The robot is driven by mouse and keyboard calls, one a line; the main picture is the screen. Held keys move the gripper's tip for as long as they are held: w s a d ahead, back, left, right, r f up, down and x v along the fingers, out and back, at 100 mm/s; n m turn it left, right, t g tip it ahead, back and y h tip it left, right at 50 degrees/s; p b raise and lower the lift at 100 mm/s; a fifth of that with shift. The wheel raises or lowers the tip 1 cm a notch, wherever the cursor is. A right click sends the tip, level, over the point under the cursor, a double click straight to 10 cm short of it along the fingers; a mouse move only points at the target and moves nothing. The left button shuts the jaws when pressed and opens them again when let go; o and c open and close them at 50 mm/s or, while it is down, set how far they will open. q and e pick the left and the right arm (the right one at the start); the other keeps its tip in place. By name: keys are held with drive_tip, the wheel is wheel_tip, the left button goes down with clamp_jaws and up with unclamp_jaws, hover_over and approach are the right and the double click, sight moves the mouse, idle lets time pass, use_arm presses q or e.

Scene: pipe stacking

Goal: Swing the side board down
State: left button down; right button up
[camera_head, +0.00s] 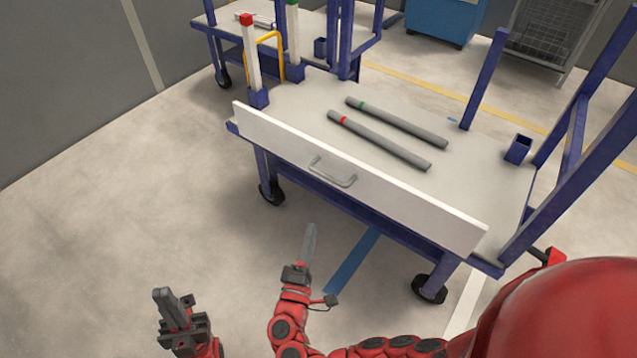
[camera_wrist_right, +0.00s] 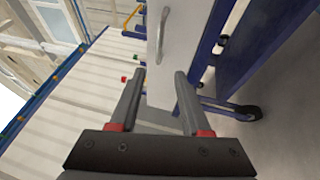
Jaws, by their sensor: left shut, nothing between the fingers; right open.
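The white side board (camera_head: 400,200) stands upright along the front edge of the blue-framed cart. Its metal handle (camera_head: 332,172) is on its outer face. In the right wrist view the board (camera_wrist_right: 182,60) and handle (camera_wrist_right: 163,35) appear ahead, beyond the fingertips. My right gripper (camera_head: 312,228) is open and empty, in front of the board and below the handle in the head view, apart from it. It also shows in the right wrist view (camera_wrist_right: 157,80). My left gripper (camera_head: 164,292) is shut and empty, low at the left, away from the cart.
Two grey pipes, one with a red band (camera_head: 380,140) and one with a green band (camera_head: 398,122), lie on the cart top (camera_head: 470,175). A red-capped white post (camera_head: 252,60) stands at the cart's left corner. Floor left of the cart is clear.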

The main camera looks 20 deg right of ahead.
sight(326, 176)
drive_tip(key=b+x, duration=0.1)
drive_tip(key=x, duration=1.6)
drive_tip(key=shift+d+r, duration=0.1)
drive_tip(key=shift+r, duration=0.05)
clamp_jaws()
idle(0.7)
